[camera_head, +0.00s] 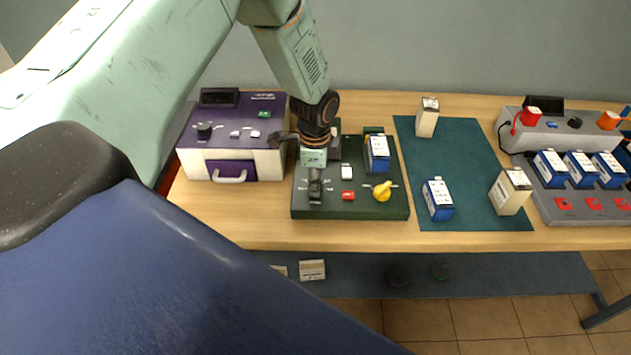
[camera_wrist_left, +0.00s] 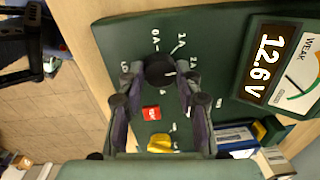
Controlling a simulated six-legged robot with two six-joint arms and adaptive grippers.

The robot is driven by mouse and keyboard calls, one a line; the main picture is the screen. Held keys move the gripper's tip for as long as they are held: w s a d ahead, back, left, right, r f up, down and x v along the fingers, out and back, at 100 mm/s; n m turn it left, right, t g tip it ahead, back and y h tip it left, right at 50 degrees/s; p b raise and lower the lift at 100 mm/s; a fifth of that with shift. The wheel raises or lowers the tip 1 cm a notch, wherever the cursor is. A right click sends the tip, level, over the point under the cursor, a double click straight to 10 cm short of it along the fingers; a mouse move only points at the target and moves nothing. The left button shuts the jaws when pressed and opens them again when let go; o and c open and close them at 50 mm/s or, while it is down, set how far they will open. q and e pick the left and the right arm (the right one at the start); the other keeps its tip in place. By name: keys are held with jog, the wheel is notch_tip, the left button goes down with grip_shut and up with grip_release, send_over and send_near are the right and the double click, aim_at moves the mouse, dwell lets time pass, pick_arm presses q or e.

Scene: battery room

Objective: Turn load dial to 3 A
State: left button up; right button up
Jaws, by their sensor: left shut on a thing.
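The green tester (camera_head: 375,208) stands on the bench and also fills much of the left wrist view (camera_wrist_left: 215,35). Its round black load dial (camera_wrist_left: 158,70) has white marks around it, with 0A and 1A legible. My left gripper (camera_head: 315,193) reaches down over the tester's left part and hides the dial in the head view. In the left wrist view its fingers (camera_wrist_left: 160,88) are closed on both sides of the dial. The dial's exact pointer setting is too small to tell. The tester's display (camera_wrist_left: 270,62) reads 12.6 V. My right gripper is not in view.
The tester carries a red button (camera_head: 348,196), a yellow knob (camera_head: 382,191) and a blue battery (camera_head: 378,155). A purple-topped box (camera_head: 236,130) stands close on the left. A teal mat (camera_head: 465,165) with several batteries and a grey charger (camera_head: 590,215) lie to the right.

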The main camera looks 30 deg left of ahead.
pick_arm(q)
jog(key=m+b, duration=0.2)
jog(key=m, duration=0.3)
jog(key=shift+f+m, duration=0.15)
jog(key=shift+m, duration=0.15)
jog(key=shift+s+m+b, duration=0.1)
jog(key=shift+m+b, duration=0.9)
jog(key=shift+m, duration=1.2)
jog(key=o, duration=1.1)
jog(key=shift+o, duration=0.2)
jog(key=shift+r, duration=0.2)
notch_tip(320, 180, up, 12)
jog(key=shift+s+a, duration=0.2)
